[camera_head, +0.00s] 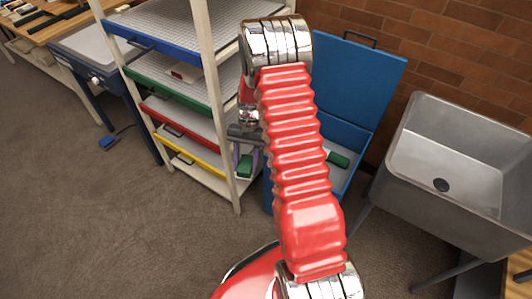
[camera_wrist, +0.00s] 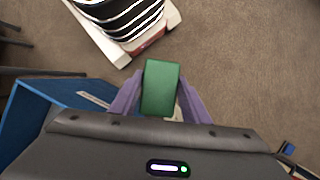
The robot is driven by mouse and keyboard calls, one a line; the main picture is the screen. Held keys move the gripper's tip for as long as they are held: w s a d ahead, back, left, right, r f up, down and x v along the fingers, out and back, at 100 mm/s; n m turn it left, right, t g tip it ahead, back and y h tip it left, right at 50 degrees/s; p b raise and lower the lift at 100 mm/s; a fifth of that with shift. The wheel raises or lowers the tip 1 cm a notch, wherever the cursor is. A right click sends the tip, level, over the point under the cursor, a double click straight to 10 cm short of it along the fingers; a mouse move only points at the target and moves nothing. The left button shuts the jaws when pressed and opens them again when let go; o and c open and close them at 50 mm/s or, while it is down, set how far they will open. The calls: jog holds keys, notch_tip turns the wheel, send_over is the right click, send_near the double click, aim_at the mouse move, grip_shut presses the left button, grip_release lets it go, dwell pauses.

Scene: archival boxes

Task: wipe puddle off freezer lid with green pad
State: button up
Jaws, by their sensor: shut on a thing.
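My gripper (camera_head: 244,158) has purple fingers and is shut on the green pad (camera_wrist: 160,88), a block gripped between both fingers in the wrist view. In the head view the pad (camera_head: 245,166) hangs beside the rack's right post, partly behind my arm. A blue chest (camera_head: 347,135), apparently the freezer, stands behind my arm. Its blue lid (camera_head: 358,85) is raised upright, with a dark handle on top. Part of the chest is hidden by my arm. It also shows at the left of the wrist view (camera_wrist: 30,115). I see no puddle in either view.
A rack with blue (camera_head: 160,42), green (camera_head: 160,83), red (camera_head: 175,122) and yellow (camera_head: 189,157) trays stands left of the chest. A dark green object (camera_head: 338,158) shows in the chest. A metal sink (camera_head: 425,200) stands right. Bare floor (camera_head: 70,200) lies at front left.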

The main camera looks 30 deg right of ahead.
jog(key=w+a+r+n+h, duration=0.1)
jog(key=w+a+r+n, duration=0.1)
jog(key=a+n, duration=0.2)
jog(key=w+a+r+n+g+h, duration=0.1)
jog(key=w+a+r+n+h, duration=0.1)
jog(key=a+n, duration=0.3)
jog(key=a, duration=0.3)
jog(key=shift+a+r+g, duration=0.3)
jog(key=shift+a, duration=0.05)
jog(key=shift+s, duration=0.15)
